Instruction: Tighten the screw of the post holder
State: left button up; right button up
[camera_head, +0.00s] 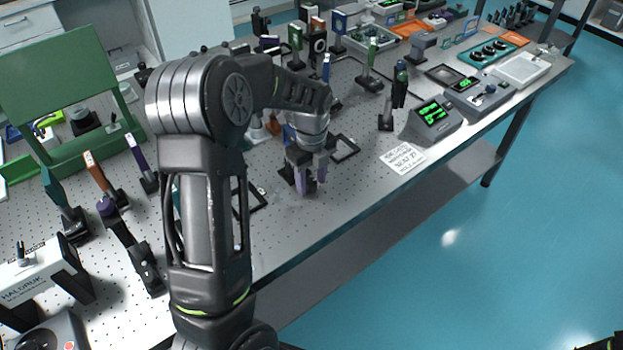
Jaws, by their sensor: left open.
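My left gripper (314,179) points down at the middle of the perforated optical table (290,222). Its two purple-tipped fingers are apart. A small dark holder (289,172) shows just left of the fingers, mostly hidden behind the gripper; I cannot tell whether they touch. Its screw cannot be made out. Other post-mounted parts stand about, including a black post holder (398,90) to the right and a dark one with a purple top (112,215) at the left. I cannot tell which holder is the task's.
A green stand (65,85) is at the far left. A grey instrument with a green display (433,118) and a white label card (403,158) lie to the right. Black frames (345,148) lie near the gripper. The front table strip is mostly clear.

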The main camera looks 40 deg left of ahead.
aim_at(311, 181)
pick_arm(q)
notch_tip(311, 181, up, 8)
jog(key=shift+f+b, duration=0.1)
jog(key=shift+b, duration=0.4)
jog(key=shift+f, duration=0.1)
